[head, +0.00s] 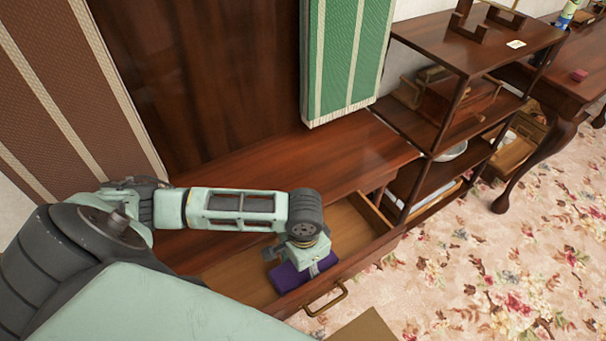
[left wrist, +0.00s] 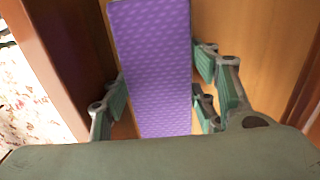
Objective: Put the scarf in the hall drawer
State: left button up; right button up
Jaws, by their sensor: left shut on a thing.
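The purple scarf (head: 288,277) is a folded, flat bundle inside the open hall drawer (head: 365,259). In the left wrist view the scarf (left wrist: 156,62) shows a fine pale pattern and stands between my fingers. My left gripper (head: 312,268) reaches down into the drawer and is shut on the scarf. The gripper's fingers also show in the left wrist view (left wrist: 163,90), one on each side of the scarf. Whether the scarf touches the drawer floor I cannot tell. My right gripper is not in view.
The drawer has a brass handle (head: 325,298) and slides out below a wooden top (head: 300,165). A green striped panel (head: 346,60) stands above it. A dark shelf unit (head: 450,125) with several items adjoins on the right. Floral carpet (head: 500,270) lies open at right.

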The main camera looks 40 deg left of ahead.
pick_arm(q)
jog(key=shift+f, duration=0.2)
jog(key=o, duration=1.4)
